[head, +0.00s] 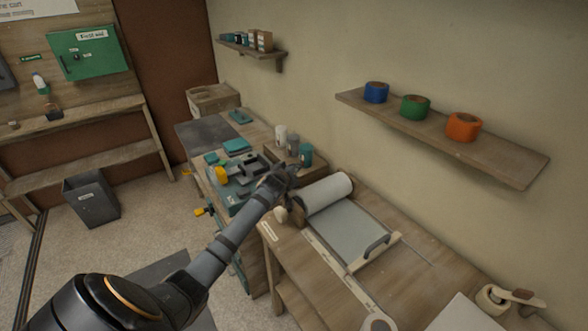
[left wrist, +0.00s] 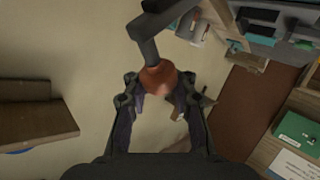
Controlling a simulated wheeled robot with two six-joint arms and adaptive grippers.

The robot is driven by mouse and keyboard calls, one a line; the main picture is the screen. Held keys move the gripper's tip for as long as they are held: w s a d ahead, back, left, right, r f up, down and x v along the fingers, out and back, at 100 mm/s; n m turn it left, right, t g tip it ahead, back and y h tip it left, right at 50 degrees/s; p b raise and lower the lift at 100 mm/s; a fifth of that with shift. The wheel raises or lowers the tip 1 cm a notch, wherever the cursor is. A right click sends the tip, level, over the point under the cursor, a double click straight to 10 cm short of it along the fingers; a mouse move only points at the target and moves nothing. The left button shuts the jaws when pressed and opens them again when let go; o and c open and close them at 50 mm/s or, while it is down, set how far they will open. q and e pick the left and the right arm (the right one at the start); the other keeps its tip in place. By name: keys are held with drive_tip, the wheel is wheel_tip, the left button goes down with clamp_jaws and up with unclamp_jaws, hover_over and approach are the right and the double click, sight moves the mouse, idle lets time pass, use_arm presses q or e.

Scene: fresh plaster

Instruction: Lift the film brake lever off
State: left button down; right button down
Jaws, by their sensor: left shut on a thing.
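My left gripper (head: 283,176) reaches over the workbench in the head view, just left of the film roll (head: 328,193). In the left wrist view its two fingers (left wrist: 158,100) are closed around the reddish-brown knob (left wrist: 160,78) of the film brake lever. The lever's dark grey bent arm (left wrist: 148,45) runs up from the knob toward the top edge. In the head view I cannot make out the lever at the dark gripper. The pale film sheet (head: 350,231) runs from the roll along the bench. My right gripper is out of view.
A bench top with a dark clamp-like block (head: 238,165) and teal parts lies left of the gripper. A teal container (head: 306,154) stands close behind it. A wall shelf (head: 450,140) carries blue, green and orange rolls. A grey bin (head: 92,198) stands on the floor.

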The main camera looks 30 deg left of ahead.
use_arm(q)
drive_tip(key=shift+s+a+f, duration=0.2)
drive_tip(key=shift+f, duration=0.3)
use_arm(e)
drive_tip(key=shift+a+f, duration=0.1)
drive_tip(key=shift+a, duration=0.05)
use_arm(q)
drive_tip(key=c, duration=1.6)
unclamp_jaws()
drive_tip(key=o, duration=0.6)
drive_tip(key=shift+s+a, duration=0.2)
drive_tip(key=shift+a, duration=0.1)
drive_tip(key=shift+c, duration=0.2)
drive_tip(key=shift+d+r, duration=0.1)
drive_tip(key=shift+r, duration=0.05)
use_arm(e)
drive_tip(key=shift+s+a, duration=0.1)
use_arm(q)
drive_tip(key=shift+w+r, duration=0.1)
drive_tip(key=v, duration=1.2)
drive_tip(key=shift+d, duration=0.15)
